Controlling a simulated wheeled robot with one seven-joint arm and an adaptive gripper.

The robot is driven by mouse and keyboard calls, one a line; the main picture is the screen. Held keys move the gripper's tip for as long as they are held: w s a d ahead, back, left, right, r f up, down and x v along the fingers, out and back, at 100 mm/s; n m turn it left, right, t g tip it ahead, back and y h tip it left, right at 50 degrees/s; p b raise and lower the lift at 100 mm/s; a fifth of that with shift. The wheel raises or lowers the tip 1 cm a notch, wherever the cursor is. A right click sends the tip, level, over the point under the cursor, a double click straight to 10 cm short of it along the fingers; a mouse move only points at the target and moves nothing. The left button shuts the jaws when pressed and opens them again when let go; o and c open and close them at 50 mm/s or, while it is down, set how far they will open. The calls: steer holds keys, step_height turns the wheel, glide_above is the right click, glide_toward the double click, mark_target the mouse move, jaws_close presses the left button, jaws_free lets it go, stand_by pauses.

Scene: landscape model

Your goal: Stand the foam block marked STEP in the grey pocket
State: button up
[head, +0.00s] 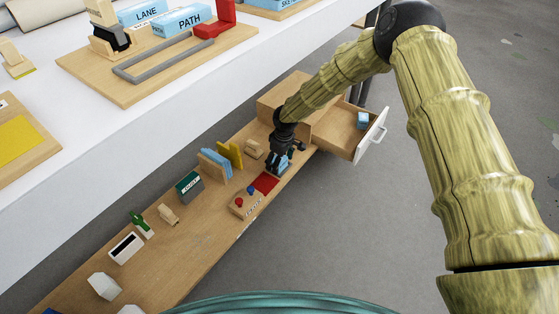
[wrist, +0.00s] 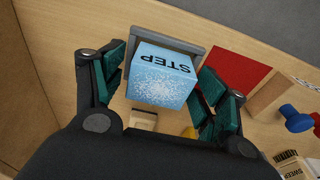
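The light-blue foam block marked STEP (wrist: 162,78) sits between the two finger pads of my gripper (wrist: 163,75) in the wrist view. The pads appear to press its two sides. The block also shows at my gripper (head: 279,158) in the head view (head: 283,164). The grey pocket (wrist: 168,37) shows as a grey rim just beyond the block's lettered face in the wrist view. The block hides most of the pocket. I cannot tell whether the block is inside the pocket or above it.
A red square (head: 265,183) lies beside my gripper on the wooden bench. A box with red and blue knobs (head: 246,202) stands near it. Blue and yellow upright pieces (head: 216,163) stand to the left. An open drawer (head: 345,135) is on the right.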

steer(key=shift+r, duration=0.1)
steer(key=r+p, duration=0.1)
steer(key=r, duration=0.1)
steer(key=r+p, duration=0.1)
steer(key=r, duration=0.2)
steer(key=r+p, duration=0.1)
steer(key=r, duration=0.1)
steer(key=shift+s+d+r+p, duration=0.25)
steer(key=shift+s+d+p, duration=0.05)
steer(key=shift+d, duration=0.05)
steer(key=shift+s+f, duration=0.1)
